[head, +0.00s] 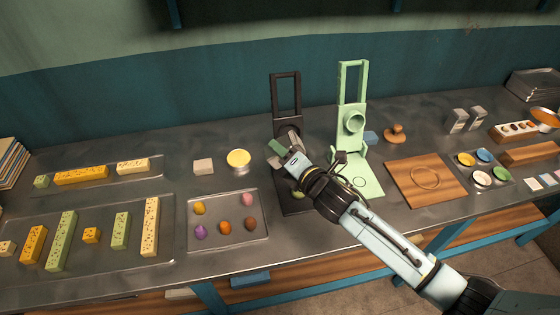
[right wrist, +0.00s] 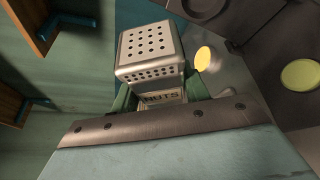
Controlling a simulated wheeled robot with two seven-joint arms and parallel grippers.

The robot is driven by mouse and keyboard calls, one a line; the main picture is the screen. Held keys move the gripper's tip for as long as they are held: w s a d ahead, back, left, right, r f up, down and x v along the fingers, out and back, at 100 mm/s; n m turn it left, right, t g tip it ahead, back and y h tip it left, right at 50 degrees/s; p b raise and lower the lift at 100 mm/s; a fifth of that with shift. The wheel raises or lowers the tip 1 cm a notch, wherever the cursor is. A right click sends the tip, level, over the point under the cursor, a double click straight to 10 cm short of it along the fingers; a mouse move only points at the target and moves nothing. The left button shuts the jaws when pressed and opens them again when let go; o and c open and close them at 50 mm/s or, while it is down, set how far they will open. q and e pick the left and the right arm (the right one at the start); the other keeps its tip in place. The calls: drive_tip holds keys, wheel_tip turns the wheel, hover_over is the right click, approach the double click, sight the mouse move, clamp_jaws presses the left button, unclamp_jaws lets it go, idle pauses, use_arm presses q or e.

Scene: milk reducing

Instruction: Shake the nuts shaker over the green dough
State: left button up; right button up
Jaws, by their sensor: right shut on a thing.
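The nuts shaker (right wrist: 150,50) is a grey metal box with a perforated top and a "NUTS" label, seen in the right wrist view. My right gripper (head: 280,152) is shut on it, with green fingers (right wrist: 160,93) on both sides of its lower part. In the head view the shaker is hard to make out at the gripper. The green dough is a pale green disc (right wrist: 300,73) at the right of the wrist view. In the head view the dough (head: 298,194) is mostly hidden behind my right arm, on the dark press's base. My left gripper is not in view.
The dark press (head: 286,92) and a light green press (head: 352,100) stand close to my right gripper. A tray (head: 228,242) of coloured dough balls lies front left, near a yellow round thing (head: 238,157). A wooden board (head: 402,190) lies to the right.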

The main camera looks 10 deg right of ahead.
wheel_tip(320, 180, down, 8)
drive_tip(key=m+t+y+b, duration=0.1)
drive_tip(key=m+t+b, duration=0.2)
drive_tip(key=m+b, duration=0.6)
drive_tip(key=shift+d+y+b, duration=0.15)
drive_tip(key=shift+y+b, duration=0.15)
drive_tip(key=shift+b, duration=1.75)
